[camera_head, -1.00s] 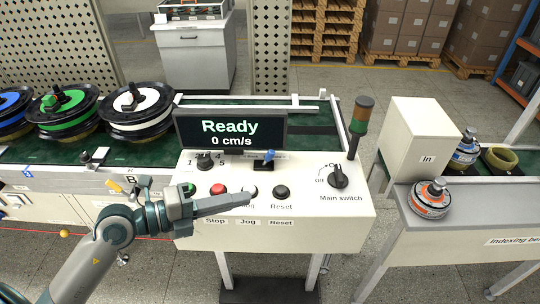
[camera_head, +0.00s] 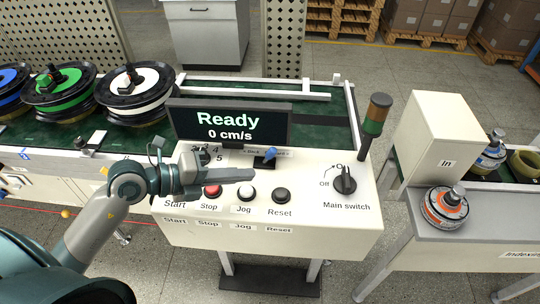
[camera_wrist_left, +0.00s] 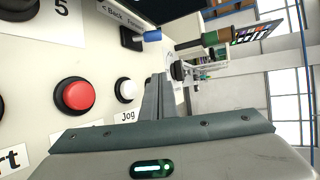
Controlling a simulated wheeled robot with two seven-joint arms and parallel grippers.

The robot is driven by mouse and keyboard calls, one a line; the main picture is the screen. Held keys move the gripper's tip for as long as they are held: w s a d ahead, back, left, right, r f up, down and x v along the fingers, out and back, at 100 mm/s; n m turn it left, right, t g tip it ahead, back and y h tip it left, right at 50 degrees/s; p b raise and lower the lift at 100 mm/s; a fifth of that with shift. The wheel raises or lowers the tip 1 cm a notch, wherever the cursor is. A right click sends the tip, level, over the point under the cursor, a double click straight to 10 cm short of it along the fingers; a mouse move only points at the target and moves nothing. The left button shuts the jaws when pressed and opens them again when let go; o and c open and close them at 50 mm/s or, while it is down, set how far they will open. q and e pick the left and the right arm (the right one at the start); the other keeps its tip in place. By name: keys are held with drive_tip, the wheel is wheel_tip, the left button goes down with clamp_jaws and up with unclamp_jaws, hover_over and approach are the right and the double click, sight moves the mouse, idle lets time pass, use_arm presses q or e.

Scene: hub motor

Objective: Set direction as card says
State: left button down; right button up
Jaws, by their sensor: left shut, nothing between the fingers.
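The direction lever (camera_head: 270,154) has a blue knob on a black base, on the white control panel (camera_head: 330,222). Its label reads "Back" on the left; the right word is partly hidden. Which side it is set to I cannot tell. The lever also shows in the left wrist view (camera_wrist_left: 152,36), at the top. My left gripper (camera_head: 252,174) is shut and empty, its tips just below and left of the lever, apart from it, above the Jog button (camera_head: 244,195). The screen (camera_head: 228,124) reads "Ready, 0 cm/s". I see no readable card. My right gripper is out of view.
The red Stop button (camera_head: 212,191), black Reset button (camera_head: 281,195) and main switch (camera_head: 345,180) are on the panel. The numbered selector (camera_head: 203,152) is partly hidden by my left arm. A signal tower (camera_head: 374,120) stands at the panel's right. Wheel hubs (camera_head: 135,90) line the conveyor.

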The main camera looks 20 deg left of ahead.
sight(269, 157)
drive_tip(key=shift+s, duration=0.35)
